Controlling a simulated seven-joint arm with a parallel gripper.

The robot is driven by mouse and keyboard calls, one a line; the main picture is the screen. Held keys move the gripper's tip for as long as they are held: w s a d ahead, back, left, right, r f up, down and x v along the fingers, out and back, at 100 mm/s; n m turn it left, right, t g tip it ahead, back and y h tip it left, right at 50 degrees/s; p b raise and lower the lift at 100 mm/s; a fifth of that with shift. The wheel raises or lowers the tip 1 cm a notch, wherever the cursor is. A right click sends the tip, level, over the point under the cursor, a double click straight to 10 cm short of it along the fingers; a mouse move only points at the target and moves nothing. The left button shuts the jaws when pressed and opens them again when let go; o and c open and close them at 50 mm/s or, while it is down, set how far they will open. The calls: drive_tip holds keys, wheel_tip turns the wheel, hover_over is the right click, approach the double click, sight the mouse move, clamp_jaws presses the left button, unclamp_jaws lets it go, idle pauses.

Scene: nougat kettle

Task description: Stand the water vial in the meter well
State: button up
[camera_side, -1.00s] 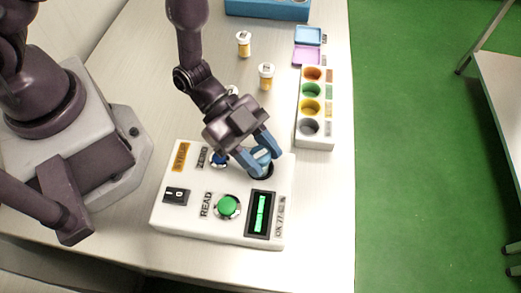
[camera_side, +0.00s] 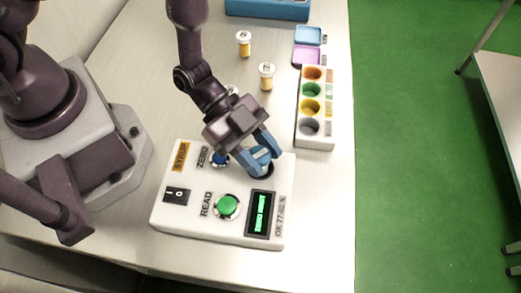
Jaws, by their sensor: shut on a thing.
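The white meter (camera_side: 177,220) lies on the table, with a green READ button (camera_side: 228,205), a blue ZERO button (camera_side: 219,159), a switch and a lit green display (camera_side: 261,213). Its dark round well (camera_side: 266,172) is at the upper right of its top face, partly hidden by my fingers. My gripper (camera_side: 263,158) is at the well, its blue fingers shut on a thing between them. That thing is mostly hidden, so I cannot tell how deep it sits in the well or whether it is upright.
Two vials with white caps and yellow contents, one farther back (camera_side: 243,44) and one nearer (camera_side: 266,77), stand behind the meter. A white rack (camera_side: 316,142) with coloured wells is at the right. Blue (camera_side: 309,35) and pink (camera_side: 307,56) trays and a blue box (camera_side: 268,9) lie behind.

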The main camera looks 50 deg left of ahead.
drive_tip(key=shift+f, duration=0.6)
drive_tip(key=o, duration=0.6)
drive_tip(key=shift+o, duration=0.2)
drive_tip(key=v, duration=1.1)
